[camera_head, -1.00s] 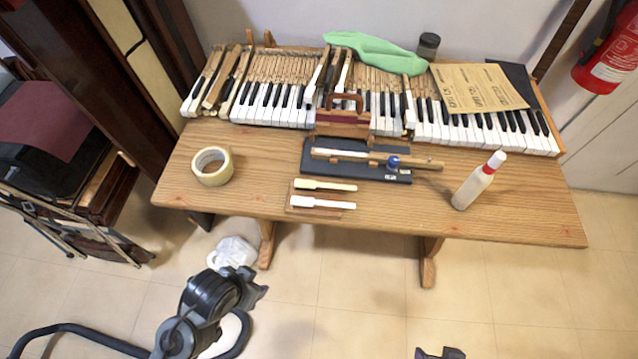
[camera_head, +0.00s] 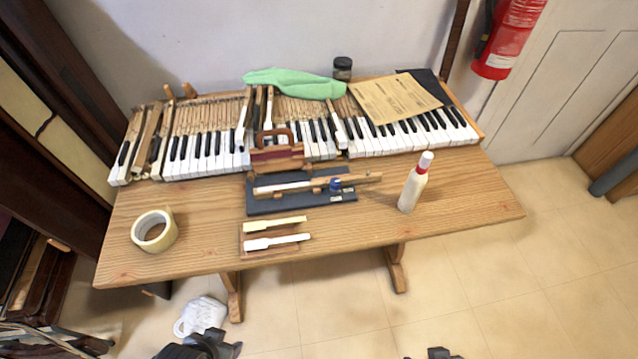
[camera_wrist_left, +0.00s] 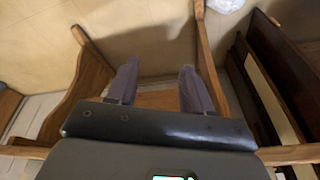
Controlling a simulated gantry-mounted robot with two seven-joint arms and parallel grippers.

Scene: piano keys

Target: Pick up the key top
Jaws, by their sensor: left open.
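Two key tops lie side by side on a small wooden board (camera_head: 248,255) near the table's front edge. One is cream (camera_head: 275,224), the other white (camera_head: 277,241) and nearer the edge. My left gripper (camera_head: 228,346) shows partly at the bottom of the head view, in front of and below the table, apart from the key tops. In the left wrist view its two fingers (camera_wrist_left: 157,85) are spread with nothing between them; no key top shows there. A dark part of my right gripper (camera_head: 437,353) shows at the bottom edge, its jaws unclear.
Behind the board is a dark pad (camera_head: 259,206) with a wooden key on it. A tape roll (camera_head: 140,238) is at left, a glue bottle (camera_head: 411,190) at right. The piano keys (camera_head: 205,165) fill the table's back. The table's front right is clear.

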